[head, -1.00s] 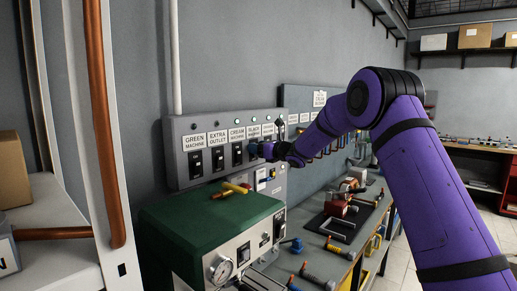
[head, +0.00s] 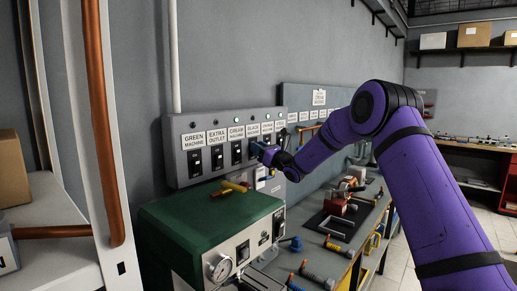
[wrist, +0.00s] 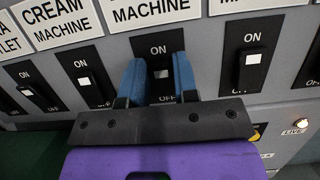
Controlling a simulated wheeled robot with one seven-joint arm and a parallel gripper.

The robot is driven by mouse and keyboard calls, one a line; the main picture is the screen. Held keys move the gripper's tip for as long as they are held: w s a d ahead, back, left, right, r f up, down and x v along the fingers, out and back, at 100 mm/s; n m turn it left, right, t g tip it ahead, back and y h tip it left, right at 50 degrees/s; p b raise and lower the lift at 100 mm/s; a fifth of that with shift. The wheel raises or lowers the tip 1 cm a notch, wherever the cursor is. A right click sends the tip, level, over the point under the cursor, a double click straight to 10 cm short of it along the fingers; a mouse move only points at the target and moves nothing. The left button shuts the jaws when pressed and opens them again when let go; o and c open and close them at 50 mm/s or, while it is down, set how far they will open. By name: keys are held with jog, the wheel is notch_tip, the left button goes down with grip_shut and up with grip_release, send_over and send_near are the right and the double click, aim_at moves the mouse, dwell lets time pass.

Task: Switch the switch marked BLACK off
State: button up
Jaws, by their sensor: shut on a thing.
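The switch panel (head: 180,160) is grey, on the wall, with a row of black switches under white labels. The BLACK switch (wrist: 161,73) is in the middle of the wrist view, under a label of which only "MACHINE" shows there. The gripper also shows in the head view (head: 258,151).
The CREAM MACHINE switch (wrist: 86,80) is close on the left, and another switch (wrist: 247,62) is on the right. A green machine (head: 205,225) with a gauge stands below the panel, with yellow-handled tools on top. A workbench (head: 350,250) with tools extends right.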

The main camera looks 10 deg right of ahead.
jog(key=o, duration=0.9)
jog(key=shift+s+d, duration=0.1)
jog(key=v, duration=1)
jog(key=shift+s+d+f, duration=0.1)
jog(key=shift+s+d, duration=0.05)
jog(key=shift+s, duration=0.1)
